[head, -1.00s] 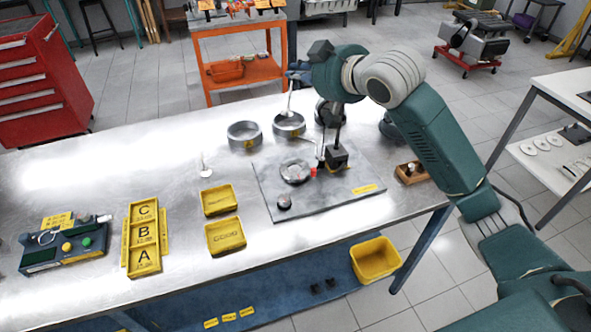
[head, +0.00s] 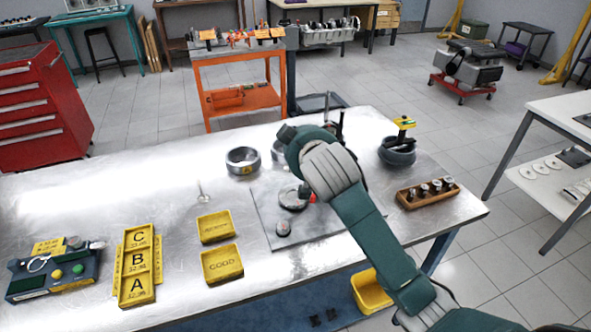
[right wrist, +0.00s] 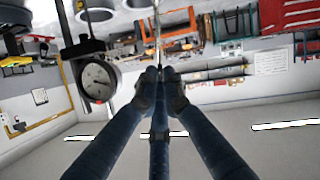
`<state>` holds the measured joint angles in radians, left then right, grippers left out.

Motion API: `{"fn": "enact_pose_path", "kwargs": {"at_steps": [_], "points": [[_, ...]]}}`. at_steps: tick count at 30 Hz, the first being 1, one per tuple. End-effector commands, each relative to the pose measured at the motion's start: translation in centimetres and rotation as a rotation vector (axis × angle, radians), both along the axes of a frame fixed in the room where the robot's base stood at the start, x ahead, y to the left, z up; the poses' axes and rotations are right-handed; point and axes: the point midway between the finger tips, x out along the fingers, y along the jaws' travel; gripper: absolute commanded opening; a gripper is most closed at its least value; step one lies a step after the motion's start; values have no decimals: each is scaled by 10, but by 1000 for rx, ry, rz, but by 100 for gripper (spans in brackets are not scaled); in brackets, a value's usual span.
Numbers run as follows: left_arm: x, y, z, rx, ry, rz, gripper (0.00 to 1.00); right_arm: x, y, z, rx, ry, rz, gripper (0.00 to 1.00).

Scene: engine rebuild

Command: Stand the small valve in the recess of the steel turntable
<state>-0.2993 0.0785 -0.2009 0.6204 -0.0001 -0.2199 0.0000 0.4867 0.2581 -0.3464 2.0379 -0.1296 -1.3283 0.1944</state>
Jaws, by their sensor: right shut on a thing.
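The steel turntable (head: 289,197) is a small round disc on the grey plate (head: 264,212); my right forearm partly covers the plate. My right gripper is hidden behind my wrist in the head view. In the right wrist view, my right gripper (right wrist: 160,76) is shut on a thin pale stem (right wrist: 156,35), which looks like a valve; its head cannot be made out. My left gripper is out of view.
A dial gauge (right wrist: 97,80) hangs beside the gripper. Two steel cups (head: 243,160) stand behind the plate. Yellow trays (head: 222,264), the A-B-C holder (head: 137,265) and a gauge box (head: 55,270) lie left. A wooden rack (head: 428,192) and dark bowl (head: 397,154) stand right.

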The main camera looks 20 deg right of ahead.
Motion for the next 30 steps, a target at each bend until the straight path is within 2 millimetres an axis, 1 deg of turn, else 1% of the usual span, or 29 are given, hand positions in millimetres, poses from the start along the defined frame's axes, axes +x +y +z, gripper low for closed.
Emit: {"fn": "enact_pose_path", "kwargs": {"at_steps": [1, 3, 6, 11, 18, 21, 27, 28, 29, 30], "points": [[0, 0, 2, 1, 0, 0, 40, -1, 0, -15, -2, 6, 0, 0], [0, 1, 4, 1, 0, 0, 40, -1, 0, -31, -2, 6, 0, 0], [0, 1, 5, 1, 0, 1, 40, -1, 0, -47, -1, 4, 2, 0], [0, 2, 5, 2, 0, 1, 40, 0, 0, -60, 0, 0, 1, 0], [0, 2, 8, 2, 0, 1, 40, 0, 0, -94, -2, 2, 1, 0], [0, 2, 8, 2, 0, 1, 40, 0, 0, -101, 1, 0, 2, 0], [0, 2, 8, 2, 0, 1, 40, 0, 1, -102, 1, 0, 2, 0], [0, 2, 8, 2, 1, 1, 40, 0, 1, -102, 1, 1, 2, 11], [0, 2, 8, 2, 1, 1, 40, 0, 1, -102, 1, 1, 2, 17], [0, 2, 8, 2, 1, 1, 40, 0, 0, -102, 1, 1, 2, 25]]}}
